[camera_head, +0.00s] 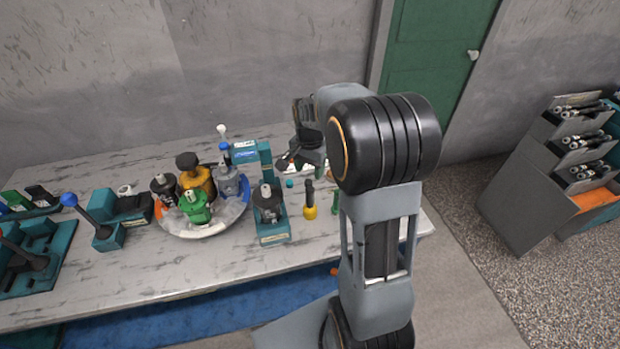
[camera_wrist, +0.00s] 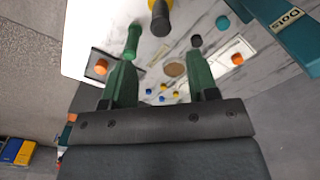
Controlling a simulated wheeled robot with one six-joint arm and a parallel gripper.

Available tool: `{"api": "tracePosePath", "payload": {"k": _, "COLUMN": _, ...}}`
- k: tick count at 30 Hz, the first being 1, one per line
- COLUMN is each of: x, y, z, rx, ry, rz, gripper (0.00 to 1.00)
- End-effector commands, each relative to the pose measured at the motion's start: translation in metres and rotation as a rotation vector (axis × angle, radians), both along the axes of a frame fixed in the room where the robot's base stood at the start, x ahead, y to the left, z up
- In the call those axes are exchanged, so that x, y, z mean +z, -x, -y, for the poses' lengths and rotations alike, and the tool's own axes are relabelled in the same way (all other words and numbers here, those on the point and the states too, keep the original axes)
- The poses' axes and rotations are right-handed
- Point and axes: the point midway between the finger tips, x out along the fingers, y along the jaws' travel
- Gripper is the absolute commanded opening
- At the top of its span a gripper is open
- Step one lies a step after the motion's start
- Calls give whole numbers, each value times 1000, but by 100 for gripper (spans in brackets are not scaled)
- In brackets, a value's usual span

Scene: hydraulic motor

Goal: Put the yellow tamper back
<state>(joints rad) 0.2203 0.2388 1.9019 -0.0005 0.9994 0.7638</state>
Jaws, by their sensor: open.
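The yellow tamper (camera_head: 310,211) stands upright on the marble-look table, with a yellow base and a black handle. In the wrist view, a yellow-and-dark piece that looks like the tamper (camera_wrist: 160,17) shows at the top edge, partly cut off, beyond the fingertips. My gripper (camera_wrist: 163,60) is open, with nothing between its green fingers. In the head view, my gripper (camera_head: 303,158) is above the table, behind the tamper and a little left of it, apart from it. Where the tamper belongs cannot be told.
A teal stand (camera_head: 272,238) with a dark motor part is just left of the tamper. A round tray (camera_head: 215,230) of coloured motors stands farther left. A green piece (camera_head: 335,200) is close on the tamper's right, partly behind my arm. A blue-knobbed lever (camera_head: 85,208) stands at left.

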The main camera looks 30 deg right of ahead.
Motion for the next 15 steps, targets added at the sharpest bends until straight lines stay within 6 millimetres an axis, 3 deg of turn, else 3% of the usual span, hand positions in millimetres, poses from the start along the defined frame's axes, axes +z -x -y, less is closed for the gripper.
{"api": "tracePosePath", "payload": {"k": 5, "x": 30, "y": 17, "z": -16, "rx": 119, "ry": 13, "rz": 51, "gripper": 54}}
{"api": "tracePosePath", "payload": {"k": 9, "x": 60, "y": 54, "z": -43, "rx": 350, "ry": 46, "rz": 137, "gripper": 54}}
{"api": "tracePosePath", "payload": {"k": 15, "x": 81, "y": 111, "z": -73, "rx": 679, "ry": 112, "rz": 252, "gripper": 54}}
